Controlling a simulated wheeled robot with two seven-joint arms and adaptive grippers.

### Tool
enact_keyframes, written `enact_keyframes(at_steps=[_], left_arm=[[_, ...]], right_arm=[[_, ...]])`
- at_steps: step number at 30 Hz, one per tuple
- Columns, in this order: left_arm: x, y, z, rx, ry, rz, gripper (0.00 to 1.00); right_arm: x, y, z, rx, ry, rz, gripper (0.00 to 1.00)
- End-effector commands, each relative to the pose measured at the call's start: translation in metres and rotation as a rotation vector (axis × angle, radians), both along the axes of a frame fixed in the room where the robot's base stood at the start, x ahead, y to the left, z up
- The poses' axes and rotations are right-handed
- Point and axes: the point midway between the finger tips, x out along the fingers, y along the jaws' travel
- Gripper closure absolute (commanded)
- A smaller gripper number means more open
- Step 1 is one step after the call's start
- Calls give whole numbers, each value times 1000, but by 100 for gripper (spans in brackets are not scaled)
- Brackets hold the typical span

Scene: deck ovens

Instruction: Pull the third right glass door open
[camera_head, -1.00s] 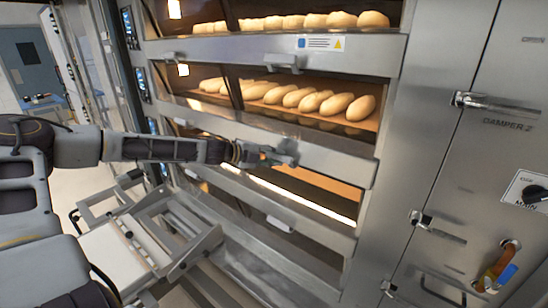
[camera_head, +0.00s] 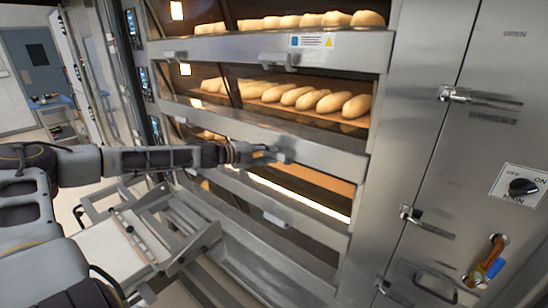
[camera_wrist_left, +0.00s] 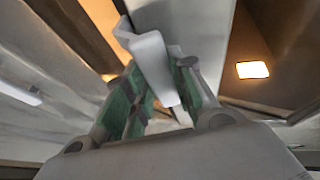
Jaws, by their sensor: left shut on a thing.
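My left gripper (camera_head: 270,155) is shut on the metal handle of the glass door whose steel bar (camera_head: 330,159) runs below the second visible row of bread. In the left wrist view the fingers (camera_wrist_left: 160,95) with green pads close around the pale handle (camera_wrist_left: 151,58). Below that bar a lit, empty deck (camera_head: 308,180) shows, with another bar and handle (camera_head: 276,221) lower down. How far the held door stands open is hard to tell. My right gripper is out of view.
Loaves (camera_head: 315,99) lie on the decks above. A steel panel with latches (camera_head: 455,95), a knob (camera_head: 522,187) and an orange-handled valve (camera_head: 488,262) stands at right. A metal frame cart (camera_head: 150,225) stands low in front of the oven.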

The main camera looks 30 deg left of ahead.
Motion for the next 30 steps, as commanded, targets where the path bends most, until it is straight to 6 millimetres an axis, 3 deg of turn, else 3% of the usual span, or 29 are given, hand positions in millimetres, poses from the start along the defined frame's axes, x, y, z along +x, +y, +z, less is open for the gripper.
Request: enact_keyframes(at_steps=[3,12,30], left_arm=[[1,9,-1,-1,-37,7,100],[1,12,-8,-7,-114,4,100],[3,9,-21,-19,-266,-1,100]], right_arm=[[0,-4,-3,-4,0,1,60],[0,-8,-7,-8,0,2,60],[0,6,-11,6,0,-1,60]])
